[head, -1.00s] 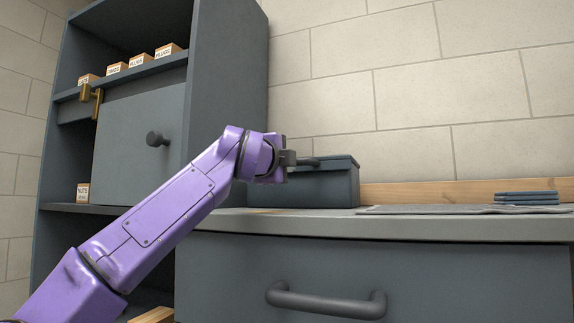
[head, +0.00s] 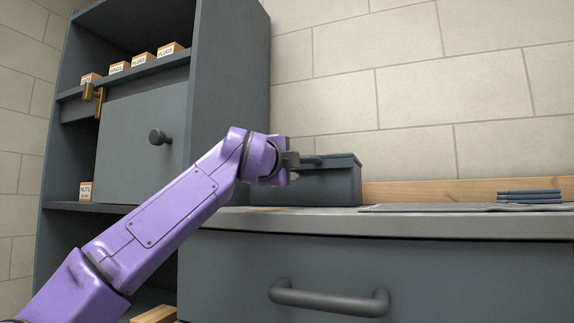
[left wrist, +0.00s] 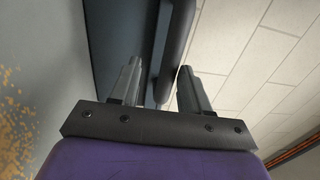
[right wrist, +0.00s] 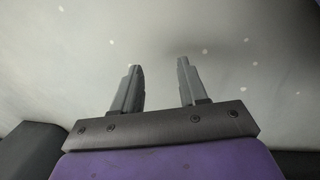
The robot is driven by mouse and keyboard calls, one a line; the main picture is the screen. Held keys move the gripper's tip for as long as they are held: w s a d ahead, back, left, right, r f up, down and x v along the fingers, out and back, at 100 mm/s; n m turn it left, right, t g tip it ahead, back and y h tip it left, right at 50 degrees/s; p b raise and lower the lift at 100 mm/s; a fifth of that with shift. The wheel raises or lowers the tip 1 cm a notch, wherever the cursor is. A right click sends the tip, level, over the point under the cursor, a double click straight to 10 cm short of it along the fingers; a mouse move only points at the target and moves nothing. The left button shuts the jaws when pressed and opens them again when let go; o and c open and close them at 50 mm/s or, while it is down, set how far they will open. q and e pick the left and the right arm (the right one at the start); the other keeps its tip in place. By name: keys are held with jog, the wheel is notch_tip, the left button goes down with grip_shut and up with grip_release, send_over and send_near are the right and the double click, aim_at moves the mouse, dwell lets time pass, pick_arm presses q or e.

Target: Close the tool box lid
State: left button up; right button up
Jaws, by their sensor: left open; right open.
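The dark grey tool box (head: 325,185) stands on the counter against the back wall. Its lid (head: 343,160) looks down on the box, with a dark handle (head: 312,160) on top. My left gripper (head: 292,159) is at the left end of the lid, beside the handle, and hides part of the box. In the left wrist view the open left gripper (left wrist: 160,75) points along the dark handle (left wrist: 174,45), which shows between its fingers; I cannot tell whether they touch. My right gripper (right wrist: 157,75) is open and empty in the right wrist view, facing a pale, speckled surface.
A grey shelf cabinet (head: 225,100) with small labelled boxes stands at the left. A grey mat (head: 430,208) and stacked dark blue items (head: 528,196) lie on the counter (head: 400,222) to the right. A drawer handle (head: 328,299) sticks out below.

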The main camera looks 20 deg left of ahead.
pick_arm(q)
jog(key=s, duration=0.1)
jog(key=s+b, duration=0.1)
jog(key=s, duration=0.1)
jog(key=shift+a+f, duration=0.15)
jog(key=shift+f, duration=0.1)
pick_arm(e)
jog(key=shift+w+d+f+t, duration=0.55)
jog(key=shift+w+f, duration=0.15)
jog(key=shift+f, duration=0.15)
pick_arm(q)
jog(key=s+b, duration=0.1)
jog(key=s, duration=0.6)
jog(key=shift+s+f, duration=0.15)
jog(key=shift+s, duration=0.05)
pick_arm(e)
jog(key=shift+w+d+f+t+h, duration=0.25)
jog(key=shift+w+d+t+h, duration=0.3)
jog(key=shift+w, duration=0.25)
